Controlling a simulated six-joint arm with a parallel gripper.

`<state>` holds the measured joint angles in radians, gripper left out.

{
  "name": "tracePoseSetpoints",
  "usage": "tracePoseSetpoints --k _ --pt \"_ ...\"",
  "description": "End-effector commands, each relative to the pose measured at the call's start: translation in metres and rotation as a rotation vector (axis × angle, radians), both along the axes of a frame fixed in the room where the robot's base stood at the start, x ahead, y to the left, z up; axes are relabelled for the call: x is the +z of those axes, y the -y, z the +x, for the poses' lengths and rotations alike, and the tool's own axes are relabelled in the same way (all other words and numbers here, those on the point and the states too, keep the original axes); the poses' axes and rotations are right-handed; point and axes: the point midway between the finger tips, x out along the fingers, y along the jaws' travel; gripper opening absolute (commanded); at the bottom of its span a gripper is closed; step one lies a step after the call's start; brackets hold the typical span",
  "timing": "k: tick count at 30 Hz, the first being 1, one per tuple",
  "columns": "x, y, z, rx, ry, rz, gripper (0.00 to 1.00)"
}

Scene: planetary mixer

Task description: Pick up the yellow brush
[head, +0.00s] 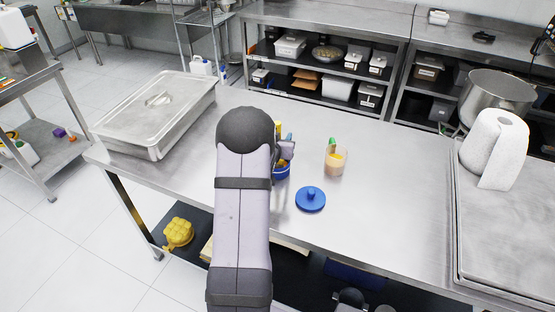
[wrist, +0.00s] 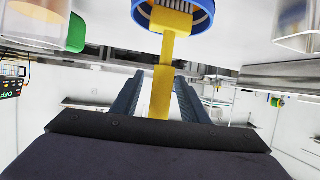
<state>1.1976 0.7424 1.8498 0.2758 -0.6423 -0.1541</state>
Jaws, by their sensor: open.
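The yellow brush (wrist: 162,88) stands with its narrow handle between the two dark fingers of my gripper (wrist: 158,82) in the wrist view. Its wider part and pale bristles reach into the round blue holder (wrist: 207,18) at the top of that picture. The fingers are open, with a gap visible on each side of the handle. In the head view my arm hides most of this spot. Only a bit of my gripper (head: 287,150), a sliver of yellow and the blue holder's edge (head: 283,172) show beside it.
A blue lid (head: 310,200) lies on the steel table in front. A lidded steel pan (head: 157,112) is at left, a paper roll (head: 495,148) at right. The table's middle right is clear.

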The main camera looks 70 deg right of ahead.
Motion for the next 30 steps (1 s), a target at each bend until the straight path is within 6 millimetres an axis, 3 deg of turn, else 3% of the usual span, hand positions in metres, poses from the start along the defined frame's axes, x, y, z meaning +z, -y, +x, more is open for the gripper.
tracePoseSetpoints --k 7,12,23,30 --pt "-0.001 0.000 0.000 0.000 0.000 0.001 0.38" --pt "-0.001 0.000 0.000 0.000 0.000 0.001 0.00" --pt "0.002 0.001 0.000 0.000 0.000 -0.002 0.00" --pt "0.023 0.001 0.000 -0.001 0.003 -0.005 0.00"
